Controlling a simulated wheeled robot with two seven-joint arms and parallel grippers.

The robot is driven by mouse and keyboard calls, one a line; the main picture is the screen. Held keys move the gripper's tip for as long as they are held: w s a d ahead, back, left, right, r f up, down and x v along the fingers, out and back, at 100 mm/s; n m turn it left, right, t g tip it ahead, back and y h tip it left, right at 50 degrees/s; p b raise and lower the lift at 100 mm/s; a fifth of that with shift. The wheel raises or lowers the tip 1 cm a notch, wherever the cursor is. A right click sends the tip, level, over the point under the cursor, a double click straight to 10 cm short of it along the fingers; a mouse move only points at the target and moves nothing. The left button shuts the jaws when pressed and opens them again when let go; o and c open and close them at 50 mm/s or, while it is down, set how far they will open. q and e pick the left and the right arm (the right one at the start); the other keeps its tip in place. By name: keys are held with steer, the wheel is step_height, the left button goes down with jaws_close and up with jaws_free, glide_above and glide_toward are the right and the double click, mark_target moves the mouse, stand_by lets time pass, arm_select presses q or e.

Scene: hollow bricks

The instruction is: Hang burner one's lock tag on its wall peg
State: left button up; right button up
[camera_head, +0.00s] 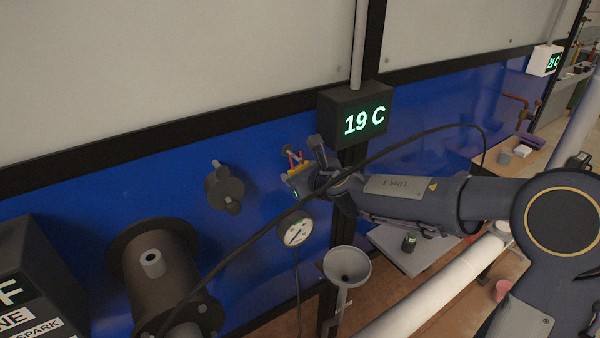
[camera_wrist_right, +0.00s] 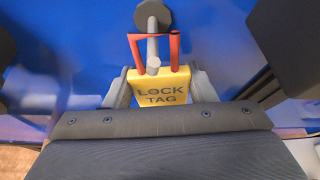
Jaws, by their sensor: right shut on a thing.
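The lock tag is a yellow block with a red shackle; it shows in the head view (camera_head: 298,170) and, with its lettering, in the right wrist view (camera_wrist_right: 161,94). My right gripper (camera_head: 305,180) is shut on the yellow body, one finger on each side. The tag is upright at the grey wall peg (camera_head: 288,149). In the right wrist view the peg (camera_wrist_right: 153,52) reaches out from the wall, and its tip shows between the two red shackle legs. I cannot tell whether the shackle is around the peg or only beside it. My left gripper is out of view.
A black display (camera_head: 357,115) reading 19 C is just above right of the gripper. A dark valve knob (camera_head: 224,187) is left of the tag, and a round gauge (camera_head: 295,232) is below. A grey funnel (camera_head: 347,268) stands lower right. A large dark cylinder (camera_head: 165,285) juts out lower left.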

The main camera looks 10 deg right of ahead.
steer(key=o, duration=1.1)
steer(key=shift+c, duration=0.2)
steer(key=s+d+r+m+g+h, duration=0.2)
steer(key=s+d+m+h, duration=0.5)
steer(key=s+d+m, duration=1.35)
steer(key=s+a+f+m+g+y, duration=0.1)
steer(key=s+a+f+m+g, duration=0.2)
steer(key=m, duration=0.4)
steer(key=s+a+f+m, duration=0.1)
steer(key=s+f+m, duration=0.2)
steer(key=s+m, duration=0.3)
steer(key=s+a+f+m+g+y, duration=0.2)
steer(key=s+a+m+y, duration=0.3)
steer(key=s+a+m, duration=0.3)
steer(key=shift+s+f+m+y+b, duration=0.2)
steer(key=shift+f+m+y+b, duration=0.15)
steer(key=shift+f+m, duration=0.6)
